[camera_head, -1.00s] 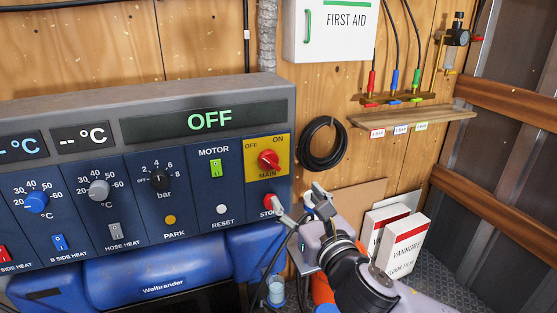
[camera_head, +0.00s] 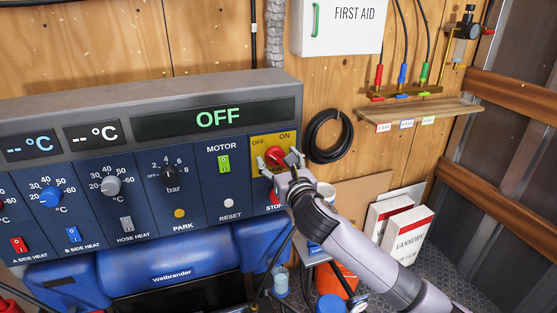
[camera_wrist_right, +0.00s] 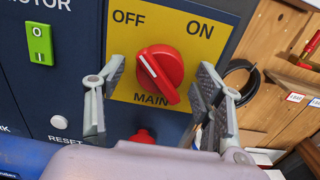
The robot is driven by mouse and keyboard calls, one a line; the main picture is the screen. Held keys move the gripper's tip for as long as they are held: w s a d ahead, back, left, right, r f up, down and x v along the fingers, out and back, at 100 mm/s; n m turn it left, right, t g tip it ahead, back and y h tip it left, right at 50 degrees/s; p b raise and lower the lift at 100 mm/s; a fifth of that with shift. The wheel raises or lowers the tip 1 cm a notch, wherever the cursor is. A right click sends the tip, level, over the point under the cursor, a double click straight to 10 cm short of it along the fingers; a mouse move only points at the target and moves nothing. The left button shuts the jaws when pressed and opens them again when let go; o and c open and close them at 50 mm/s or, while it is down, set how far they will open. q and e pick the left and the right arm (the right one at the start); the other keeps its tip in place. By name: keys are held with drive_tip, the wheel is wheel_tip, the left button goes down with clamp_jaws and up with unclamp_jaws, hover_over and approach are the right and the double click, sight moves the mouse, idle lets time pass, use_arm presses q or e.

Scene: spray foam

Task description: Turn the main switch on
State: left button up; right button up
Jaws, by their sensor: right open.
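The main switch is a red rotary knob (camera_head: 274,156) on a yellow plate (camera_head: 285,142) at the right end of the blue control panel. In the right wrist view the knob (camera_wrist_right: 160,70) has a white line that points up and left, toward OFF. The panel display (camera_head: 218,118) reads OFF. My right gripper (camera_head: 276,166) is at the knob's lower right. My left gripper is not in view.
The red STOP button (camera_head: 273,197) sits just below the main switch, close to my gripper. The green MOTOR switch (camera_head: 223,164) is to the left. A coiled black hose (camera_head: 330,136) hangs on the wooden wall to the right. Boxes (camera_head: 405,237) stand lower right.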

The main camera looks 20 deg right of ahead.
drive_tip(key=shift+c, duration=0.4)
drive_tip(key=shift+c, duration=0.6)
drive_tip(key=c, duration=0.9)
